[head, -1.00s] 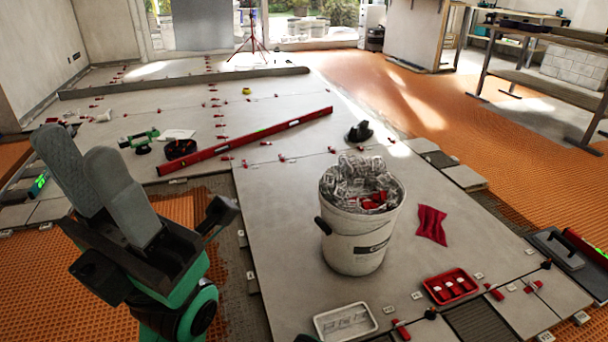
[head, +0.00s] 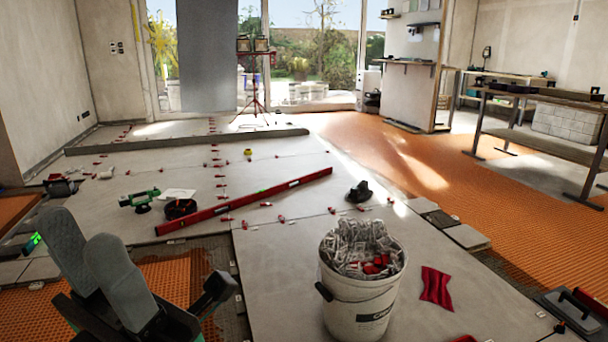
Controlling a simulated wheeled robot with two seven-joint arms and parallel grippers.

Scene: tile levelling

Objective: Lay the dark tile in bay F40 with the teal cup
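My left gripper (head: 84,232) is at the lower left, its two grey fingers pointing up over orange matting. One finger partly covers the other, so the gap between them is unclear. I see nothing held in it. My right gripper is not in view. I cannot pick out the dark tile or bay F40 for certain; labels are too small to read. No teal cup shows clearly. A green and black tool (head: 139,200) lies on the pale floor tiles ahead of the gripper, but I cannot tell whether it is a cup.
A white bucket (head: 356,300) of clear clips stands at centre right, with a red cloth (head: 436,287) beside it. A long red level (head: 245,201) lies across the pale tiles. A dark trowel (head: 575,312) is at lower right. A workbench (head: 545,142) stands at far right.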

